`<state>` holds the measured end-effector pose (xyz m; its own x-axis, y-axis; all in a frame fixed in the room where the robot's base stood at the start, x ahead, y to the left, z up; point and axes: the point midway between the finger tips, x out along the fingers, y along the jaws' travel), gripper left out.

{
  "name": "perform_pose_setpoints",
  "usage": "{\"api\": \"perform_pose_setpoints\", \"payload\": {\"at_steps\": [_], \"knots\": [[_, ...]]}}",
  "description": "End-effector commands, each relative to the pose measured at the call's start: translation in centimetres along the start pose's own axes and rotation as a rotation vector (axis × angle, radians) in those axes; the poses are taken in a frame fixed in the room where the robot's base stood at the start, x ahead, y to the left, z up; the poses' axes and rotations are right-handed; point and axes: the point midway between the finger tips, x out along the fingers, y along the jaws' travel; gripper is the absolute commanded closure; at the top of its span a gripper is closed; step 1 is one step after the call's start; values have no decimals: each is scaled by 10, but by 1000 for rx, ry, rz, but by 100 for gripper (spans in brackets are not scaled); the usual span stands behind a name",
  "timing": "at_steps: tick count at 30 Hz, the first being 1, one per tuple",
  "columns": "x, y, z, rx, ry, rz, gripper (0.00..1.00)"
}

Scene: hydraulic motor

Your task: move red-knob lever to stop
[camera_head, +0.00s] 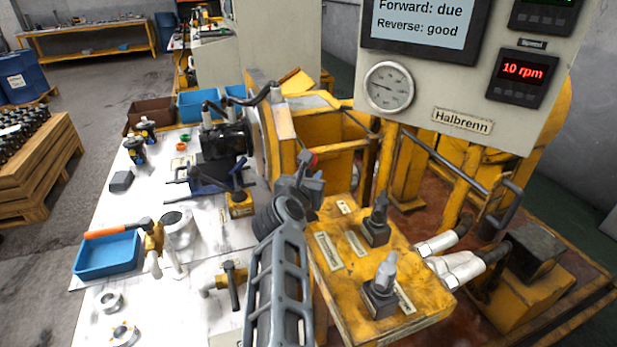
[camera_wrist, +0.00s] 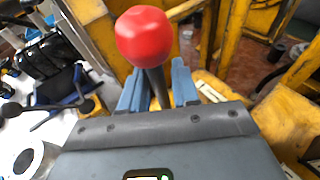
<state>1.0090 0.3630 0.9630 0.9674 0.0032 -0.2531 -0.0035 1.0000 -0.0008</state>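The lever's red knob (camera_head: 309,160) shows at the tip of my arm in the head view, near the yellow control box. In the wrist view, the red knob (camera_wrist: 143,36) is large, just beyond my fingers, on a dark shaft (camera_wrist: 159,87) that leans slightly. My gripper (camera_wrist: 160,88) has its two blue-grey fingers on either side of this shaft, with little room between them. I cannot tell whether both fingers press on it. In the head view, my gripper (camera_head: 311,181) is right at the knob. The lever's base and position marks are hidden.
Two other levers (camera_head: 377,220) (camera_head: 383,280) stand on the yellow control box (camera_head: 345,297). A panel (camera_head: 470,85) above reads "Forward: due", "Reverse: good" and 10 rpm. The white table (camera_head: 105,222) at left holds tools, fittings and a blue tray (camera_head: 107,256).

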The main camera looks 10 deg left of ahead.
Motion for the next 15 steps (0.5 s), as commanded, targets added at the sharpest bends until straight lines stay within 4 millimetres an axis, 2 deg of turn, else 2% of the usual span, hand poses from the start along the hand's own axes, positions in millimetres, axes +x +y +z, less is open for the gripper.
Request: {"api": "perform_pose_setpoints", "payload": {"at_steps": [3,10,15], "knots": [[0,0,1,0,-1,1,60],[-1,1,1,0,-2,2,60],[-15,2,2,-1,-3,3,60]]}}
